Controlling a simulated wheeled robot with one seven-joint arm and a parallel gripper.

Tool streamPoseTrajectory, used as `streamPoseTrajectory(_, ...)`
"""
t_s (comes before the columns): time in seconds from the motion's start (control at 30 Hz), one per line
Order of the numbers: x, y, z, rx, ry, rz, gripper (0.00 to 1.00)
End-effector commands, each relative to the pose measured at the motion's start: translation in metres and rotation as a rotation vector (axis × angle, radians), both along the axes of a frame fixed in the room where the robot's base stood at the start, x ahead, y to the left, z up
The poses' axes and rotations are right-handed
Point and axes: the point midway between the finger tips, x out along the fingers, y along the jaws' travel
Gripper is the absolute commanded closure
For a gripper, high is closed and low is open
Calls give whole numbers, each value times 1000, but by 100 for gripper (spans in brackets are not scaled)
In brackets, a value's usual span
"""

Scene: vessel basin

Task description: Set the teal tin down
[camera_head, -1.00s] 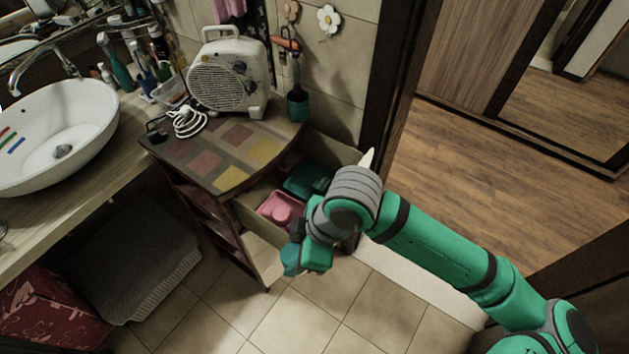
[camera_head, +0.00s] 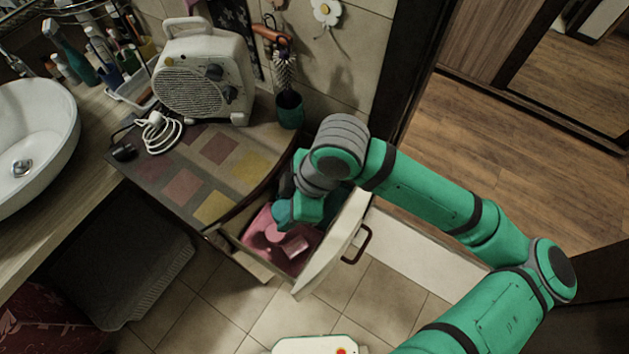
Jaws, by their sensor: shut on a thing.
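The teal tin (camera_head: 281,213) shows as a small blue-green patch at the end of my gripper (camera_head: 290,208). My gripper is shut on it, over the open drawer (camera_head: 330,250) of the cabinet. The tin is beside or above the pink tray (camera_head: 254,238) in the drawer; I cannot tell whether it touches anything below. My wrist and gripper hide most of the tin and the fingertips.
Pink items (camera_head: 293,246) lie in the tray. The cabinet top (camera_head: 200,165) carries a white fan heater (camera_head: 200,80), a white cord (camera_head: 158,133) and a brush in a teal holder (camera_head: 289,108). A white basin (camera_head: 40,125) is at the left.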

Motion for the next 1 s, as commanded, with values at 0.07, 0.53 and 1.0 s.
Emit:
streamPoseTrajectory(0.07,-1,1,-12,2,3,0,85)
streamPoseTrajectory(0.53,23,-1,-56,0,1,2,85)
streamPoseTrajectory(1.0,110,-12,-112,0,4,2,85)
